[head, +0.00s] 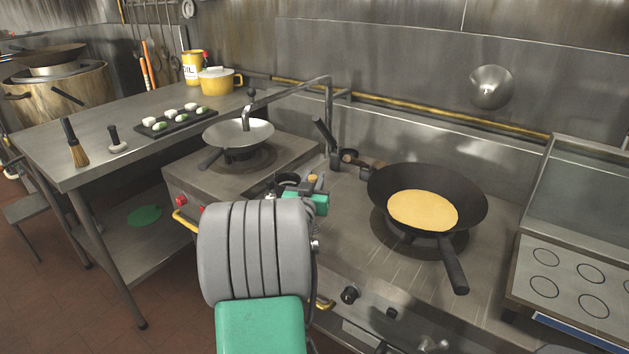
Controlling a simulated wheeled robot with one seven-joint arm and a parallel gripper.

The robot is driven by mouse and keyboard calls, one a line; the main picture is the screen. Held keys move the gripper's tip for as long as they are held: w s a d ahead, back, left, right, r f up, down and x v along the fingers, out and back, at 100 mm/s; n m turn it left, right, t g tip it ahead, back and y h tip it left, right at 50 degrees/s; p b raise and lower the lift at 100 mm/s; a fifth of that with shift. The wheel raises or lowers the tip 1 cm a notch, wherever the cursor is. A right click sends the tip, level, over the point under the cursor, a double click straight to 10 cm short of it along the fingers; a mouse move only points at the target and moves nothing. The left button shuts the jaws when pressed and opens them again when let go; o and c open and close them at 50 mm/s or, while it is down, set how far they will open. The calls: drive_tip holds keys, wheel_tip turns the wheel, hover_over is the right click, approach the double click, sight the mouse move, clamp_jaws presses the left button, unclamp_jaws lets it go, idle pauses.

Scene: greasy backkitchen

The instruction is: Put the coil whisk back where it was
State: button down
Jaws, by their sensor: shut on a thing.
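My gripper (302,188) is over the stove top, between the left burner and the large wok. My own arm hides most of it from behind. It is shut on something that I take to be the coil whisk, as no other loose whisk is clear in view. Only a small tan piece (312,180) shows at the jaws, and I cannot tell for sure that it is part of the whisk. The whisk's coil is hidden or too small to make out.
A wok (383,187) with a flat yellow pancake (423,210) sits on the right burner. A shallow pan (258,133) stands on the left burner under a tap (328,95). A black-handled tool (323,132) rises behind my gripper. The left worktop (95,135) holds a brush and a tray.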

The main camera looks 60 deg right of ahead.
drive_tip(key=shift+r, duration=0.1)
drive_tip(key=shift+f, duration=0.25)
drive_tip(key=c, duration=1.2)
unclamp_jaws()
drive_tip(key=shift+c, duration=0.2)
